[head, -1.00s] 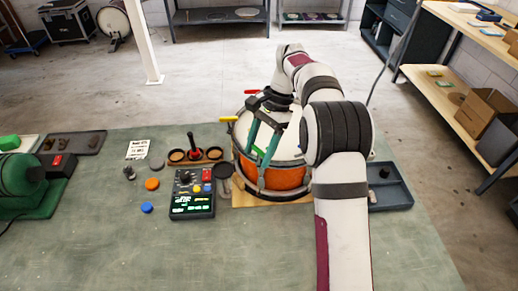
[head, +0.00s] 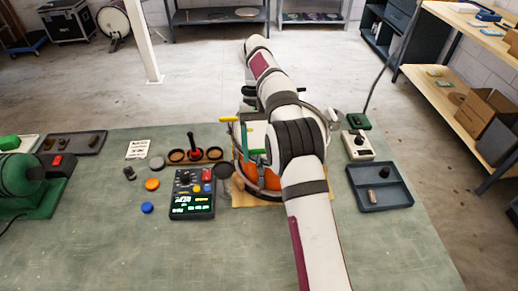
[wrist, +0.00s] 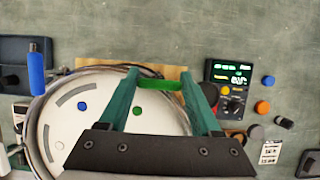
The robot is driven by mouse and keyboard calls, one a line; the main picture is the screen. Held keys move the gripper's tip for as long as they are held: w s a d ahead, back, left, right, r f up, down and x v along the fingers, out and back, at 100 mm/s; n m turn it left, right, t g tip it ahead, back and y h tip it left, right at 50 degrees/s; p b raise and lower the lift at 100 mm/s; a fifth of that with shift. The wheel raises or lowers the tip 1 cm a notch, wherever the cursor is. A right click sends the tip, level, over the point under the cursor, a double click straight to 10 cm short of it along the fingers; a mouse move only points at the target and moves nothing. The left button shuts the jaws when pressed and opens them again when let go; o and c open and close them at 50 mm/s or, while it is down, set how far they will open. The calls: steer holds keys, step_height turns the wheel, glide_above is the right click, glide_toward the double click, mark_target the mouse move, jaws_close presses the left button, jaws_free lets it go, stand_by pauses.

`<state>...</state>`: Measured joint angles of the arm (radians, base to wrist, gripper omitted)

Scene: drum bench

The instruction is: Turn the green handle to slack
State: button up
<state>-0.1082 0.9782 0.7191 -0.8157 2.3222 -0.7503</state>
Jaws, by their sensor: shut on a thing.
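The drum (head: 270,183) has an orange shell and a pale head and stands on a wooden board. The green handle (wrist: 160,84) shows at the rim beside the green dot, between the teal fingers. My gripper (wrist: 158,86) is shut on the green handle. A blue handle (wrist: 37,72) stands at the rim to the left in the wrist view. A yellow handle (head: 228,119) shows in the head view. My arm hides much of the drum there.
A dark meter with a lit display (head: 192,196) stands left of the drum. A blue-grey tray (head: 381,202) and a pale box with a dark knob (head: 357,146) are on the right. The front of the bench is clear.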

steer(key=n+h, duration=0.1)
steer(key=n, duration=0.3)
steer(key=shift+n+t+h, duration=0.3)
steer(key=shift+n+h, duration=0.1)
steer(key=n+t+h, duration=0.1)
steer(key=n, duration=0.3)
steer(key=n+t+h, duration=0.1)
steer(key=n, duration=0.4)
steer(key=shift+n+t+h, duration=0.3)
steer(key=shift+n+t, duration=0.6)
steer(key=shift+n, duration=0.9)
steer(key=o, duration=1.4)
steer(key=shift+r, duration=0.15)
